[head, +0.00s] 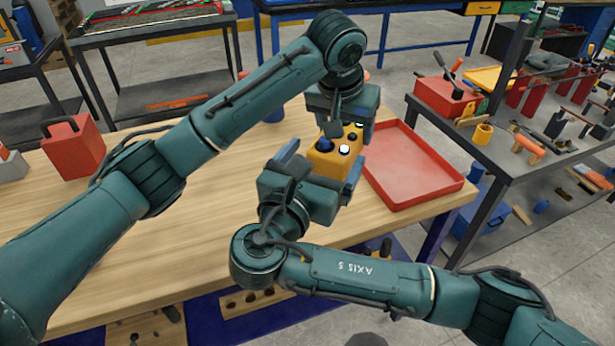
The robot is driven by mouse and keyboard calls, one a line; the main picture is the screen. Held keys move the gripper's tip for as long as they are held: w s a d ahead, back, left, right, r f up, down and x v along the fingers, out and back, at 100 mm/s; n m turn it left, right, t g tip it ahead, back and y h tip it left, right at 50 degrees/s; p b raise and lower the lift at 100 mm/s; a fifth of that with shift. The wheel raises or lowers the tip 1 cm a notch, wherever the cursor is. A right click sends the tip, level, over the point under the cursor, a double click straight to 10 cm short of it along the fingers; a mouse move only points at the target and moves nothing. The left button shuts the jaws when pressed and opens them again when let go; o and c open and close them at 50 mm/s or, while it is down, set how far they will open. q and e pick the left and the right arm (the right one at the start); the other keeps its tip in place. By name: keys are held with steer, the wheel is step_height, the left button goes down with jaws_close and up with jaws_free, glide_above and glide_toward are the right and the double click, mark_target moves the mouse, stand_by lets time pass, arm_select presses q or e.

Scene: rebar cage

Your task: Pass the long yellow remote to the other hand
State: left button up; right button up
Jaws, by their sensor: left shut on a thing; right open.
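The long yellow remote (322,160) has dark, blue and white knobs on its face and is held above the wooden table, near its middle. My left gripper (346,124) reaches down from above and is shut on the remote's far end. My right gripper (314,172) comes from the near side, with its open fingers on either side of the remote's near end. I cannot tell whether those fingers touch it. Parts of the remote are hidden by both grippers.
A red tray (413,166), empty, lies on the wooden table (190,235) just right of the grippers. A red block with a handle (73,148) stands at the left. A blue object (274,113) is partly hidden behind my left arm. A cluttered tool bench (500,150) is at the right.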

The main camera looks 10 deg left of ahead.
steer(key=shift+x, duration=1.45)
arm_select(q)
steer(key=shift+d, duration=0.1)
arm_select(e)
steer(key=c, duration=1.2)
arm_select(q)
steer(key=o, duration=0.9)
arm_select(e)
steer(key=shift+a, duration=0.1)
steer(key=shift+c, duration=0.7)
arm_select(q)
steer(key=o, duration=0.4)
steer(key=shift+o, duration=0.2)
steer(key=shift+r, duration=0.1)
